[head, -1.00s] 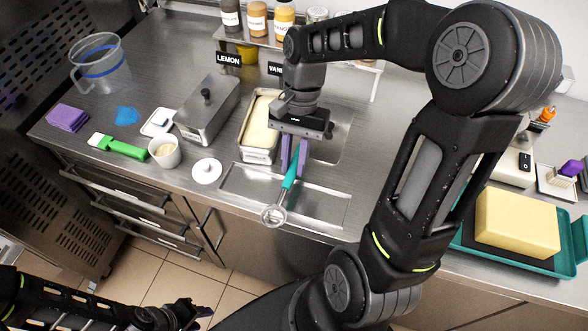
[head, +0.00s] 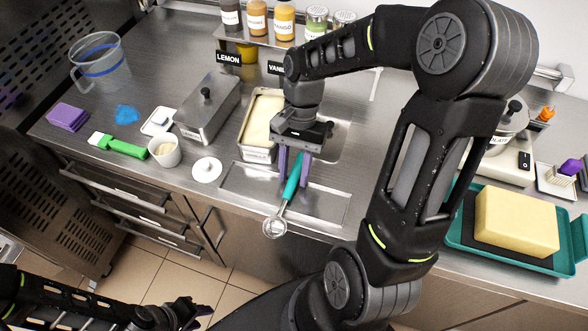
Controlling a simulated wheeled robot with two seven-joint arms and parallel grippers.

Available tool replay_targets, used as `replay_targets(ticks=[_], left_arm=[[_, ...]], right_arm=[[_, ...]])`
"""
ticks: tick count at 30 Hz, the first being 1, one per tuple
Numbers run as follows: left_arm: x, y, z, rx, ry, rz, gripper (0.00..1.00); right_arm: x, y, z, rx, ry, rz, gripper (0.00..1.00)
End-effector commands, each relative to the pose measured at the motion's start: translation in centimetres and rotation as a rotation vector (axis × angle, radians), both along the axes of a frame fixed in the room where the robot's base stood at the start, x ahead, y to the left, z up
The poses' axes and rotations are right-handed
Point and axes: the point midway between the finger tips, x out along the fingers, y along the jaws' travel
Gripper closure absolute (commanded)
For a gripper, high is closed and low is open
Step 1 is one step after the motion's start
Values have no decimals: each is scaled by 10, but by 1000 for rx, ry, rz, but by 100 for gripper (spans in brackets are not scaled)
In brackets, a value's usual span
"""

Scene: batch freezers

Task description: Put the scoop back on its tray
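The scoop has a teal handle (head: 292,187) and a round metal head (head: 275,228). It lies slantwise over the shallow metal tray (head: 240,183), its head at or past the tray's front edge. Whether it rests on the tray or just above it, I cannot tell. My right gripper (head: 293,186) points down over the tray. Its purple fingers stand apart on either side of the handle, with gaps showing, so it looks open. My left gripper (head: 187,312) is low at the left, away from the counter; its fingers are too dark to read.
Behind the tray is an open pan of pale ice cream (head: 250,154). A lidded metal pan (head: 205,112), a white cup (head: 164,152) and a white lid (head: 207,170) stand to the left. A yellow block on a teal tray (head: 457,232) is at right.

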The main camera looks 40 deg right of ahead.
Motion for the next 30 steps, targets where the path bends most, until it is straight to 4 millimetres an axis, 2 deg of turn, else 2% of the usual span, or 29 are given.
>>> replay_targets(ticks=[3, 10, 14, 17, 26, 30], left_arm=[[0, 0, 0, 0, 0, 0, 64], [0, 0, 1, 0, 0, 0, 64], [0, 0, 5, 1, 1, 1, 64], [0, 0, 0, 1, 1, 1, 64], [1, 0, -9, -1, -4, -1, 64], [1, 0, 2, -1, -1, -1, 64]], right_arm=[[0, 0, 0, 0, 0, 0, 58], [0, 0, 1, 0, 0, 0, 58], [1, 0, 8, 0, -1, 0, 58], [4, -4, 16, -2, -5, -1, 58], [17, -20, 72, -2, -6, -1, 58], [23, -27, 104, 0, -3, 0, 58]])
